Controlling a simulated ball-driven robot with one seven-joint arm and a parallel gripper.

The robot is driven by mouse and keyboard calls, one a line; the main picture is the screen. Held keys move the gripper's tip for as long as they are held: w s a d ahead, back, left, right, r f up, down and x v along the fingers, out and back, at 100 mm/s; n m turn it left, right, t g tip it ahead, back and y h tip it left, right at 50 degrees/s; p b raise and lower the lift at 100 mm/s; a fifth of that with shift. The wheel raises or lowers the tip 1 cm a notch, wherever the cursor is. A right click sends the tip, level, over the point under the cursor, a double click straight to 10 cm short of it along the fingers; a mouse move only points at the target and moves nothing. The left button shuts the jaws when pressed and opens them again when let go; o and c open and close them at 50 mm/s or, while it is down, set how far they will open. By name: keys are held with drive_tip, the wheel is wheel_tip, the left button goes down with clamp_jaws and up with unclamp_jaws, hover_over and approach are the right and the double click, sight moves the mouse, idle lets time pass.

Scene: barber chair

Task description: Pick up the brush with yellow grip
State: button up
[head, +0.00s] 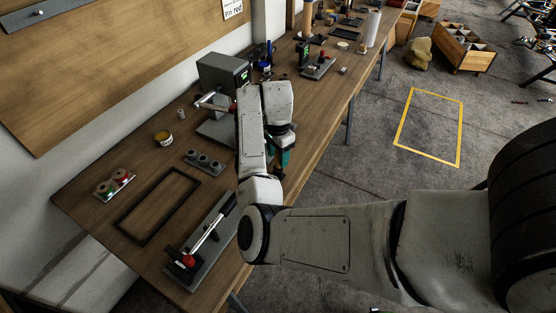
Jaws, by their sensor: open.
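I cannot make out a brush with a yellow grip; my arm covers part of the workbench (225,170). My gripper (281,157) hangs at the end of my folded arm, over the front edge of the bench. It is open, and its fingers are small, dark and partly hidden by my arm, so nothing can be seen between them.
A grey box (222,72) stands behind. The floor right of the bench has a yellow outline (430,127) and free room.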

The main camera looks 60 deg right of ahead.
drive_tip(key=shift+c, duration=0.4)
clamp_jaws()
drive_tip(key=shift+r, duration=0.1)
wheel_tip(320, 180, up, 10)
drive_tip(key=shift+f+b, duration=0.1)
drive_tip(key=shift+b, duration=0.35)
